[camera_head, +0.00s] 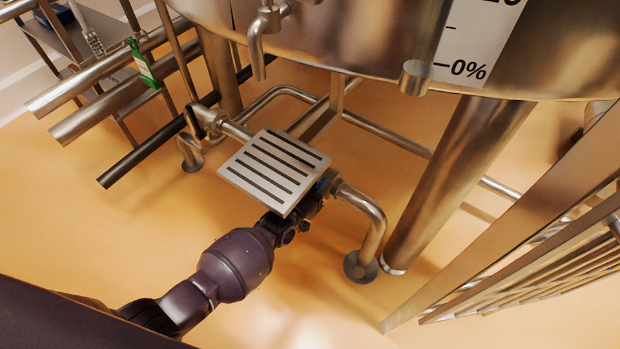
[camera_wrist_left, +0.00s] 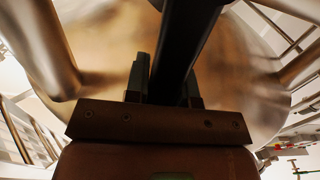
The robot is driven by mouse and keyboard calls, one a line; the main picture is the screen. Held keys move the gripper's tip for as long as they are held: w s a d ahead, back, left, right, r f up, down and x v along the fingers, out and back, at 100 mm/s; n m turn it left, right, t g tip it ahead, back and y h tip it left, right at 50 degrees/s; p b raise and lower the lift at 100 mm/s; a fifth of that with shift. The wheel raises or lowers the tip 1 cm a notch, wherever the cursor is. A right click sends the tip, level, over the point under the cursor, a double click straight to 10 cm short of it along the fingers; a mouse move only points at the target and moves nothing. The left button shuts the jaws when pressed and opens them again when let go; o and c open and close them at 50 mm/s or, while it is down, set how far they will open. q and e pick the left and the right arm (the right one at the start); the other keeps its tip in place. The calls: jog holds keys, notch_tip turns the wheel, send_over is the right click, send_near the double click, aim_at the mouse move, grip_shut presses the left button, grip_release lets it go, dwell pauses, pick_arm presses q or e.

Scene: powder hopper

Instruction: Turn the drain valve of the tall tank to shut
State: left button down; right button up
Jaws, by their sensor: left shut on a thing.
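The tall tank (camera_head: 340,45) is a shiny steel vessel across the top of the head view, with a 0% level mark on its wall. Its underside (camera_wrist_left: 110,60) fills the back of the left wrist view. My left gripper (camera_head: 316,196) is at the pipework under the tank, partly hidden by a slatted plate. In the left wrist view, my left gripper (camera_wrist_left: 168,85) is shut on a long black bar, the drain valve handle (camera_wrist_left: 187,40), which runs up and away between its fingers. The valve body is mostly hidden. My right gripper is out of view.
The slatted steel plate (camera_head: 275,168) sits right above my left gripper. A bent pipe (camera_head: 372,215) and a thick tank leg (camera_head: 455,185) stand to its right. A steel railing (camera_head: 530,250) is at the right. Pipes (camera_head: 110,95) run at the upper left.

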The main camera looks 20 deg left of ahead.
pick_arm(q)
jog(key=shift+s+d+f+m, duration=0.15)
jog(key=shift+s+d+m, duration=0.1)
jog(key=shift+d+m, duration=0.4)
jog(key=shift+s+f, duration=0.1)
jog(key=c, duration=1.3)
grip_release()
jog(key=o, duration=0.3)
jog(key=shift+d, duration=0.2)
jog(key=shift+o, duration=0.2)
jog(key=shift+a, duration=0.15)
